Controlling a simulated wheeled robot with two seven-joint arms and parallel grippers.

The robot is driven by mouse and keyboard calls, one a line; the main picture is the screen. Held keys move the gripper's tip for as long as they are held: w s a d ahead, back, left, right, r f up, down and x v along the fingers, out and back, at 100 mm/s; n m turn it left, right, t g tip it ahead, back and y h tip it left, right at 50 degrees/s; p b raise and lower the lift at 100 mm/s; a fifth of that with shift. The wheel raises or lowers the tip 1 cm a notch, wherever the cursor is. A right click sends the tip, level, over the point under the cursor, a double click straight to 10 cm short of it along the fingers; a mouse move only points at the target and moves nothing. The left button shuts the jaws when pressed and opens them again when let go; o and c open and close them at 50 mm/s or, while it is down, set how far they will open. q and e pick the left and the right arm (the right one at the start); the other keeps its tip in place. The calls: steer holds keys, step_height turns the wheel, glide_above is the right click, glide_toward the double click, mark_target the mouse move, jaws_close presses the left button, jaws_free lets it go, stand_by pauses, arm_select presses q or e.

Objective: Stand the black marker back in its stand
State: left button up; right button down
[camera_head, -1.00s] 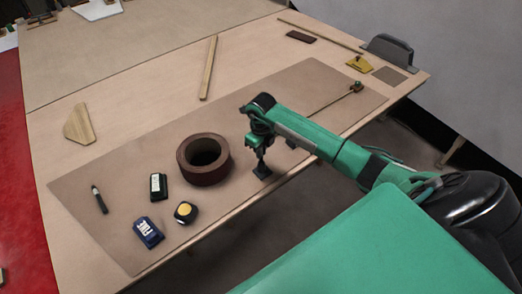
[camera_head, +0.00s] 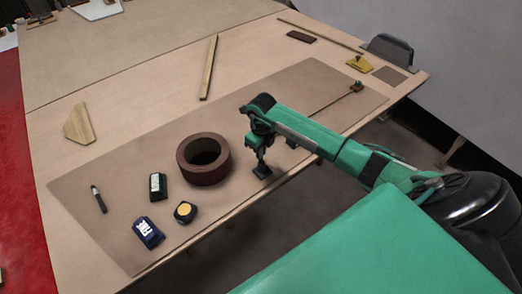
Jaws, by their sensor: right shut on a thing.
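My right gripper (camera_head: 261,154) points down over the near edge of the brown mat, to the right of the brown tape roll. It is shut on a thin dark upright thing, which looks like the black marker (camera_head: 262,163); the fingers hide most of it. A small black block, which looks like the stand (camera_head: 263,173), is right under the fingers at the mat's edge. I cannot tell how far the marker sits in it. My left gripper is not in view.
A brown tape roll (camera_head: 204,173) stands close left of the gripper. A black pen-like thing with a pale end (camera_head: 99,200), a black-and-white block (camera_head: 158,186), a blue block (camera_head: 148,232) and a yellow-topped tape measure (camera_head: 185,212) are farther left. The mat (camera_head: 310,85) is mostly clear behind.

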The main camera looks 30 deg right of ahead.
steer(key=shift+f+b, duration=0.6)
steer(key=shift+f, duration=0.05)
stand_by(0.7)
steer(key=c, duration=1.4)
jaws_free()
steer(key=shift+r, duration=0.1)
step_height(320, 180, up, 14)
steer(key=b, duration=0.3)
steer(key=shift+a+f, duration=0.1)
steer(key=shift+f, duration=0.15)
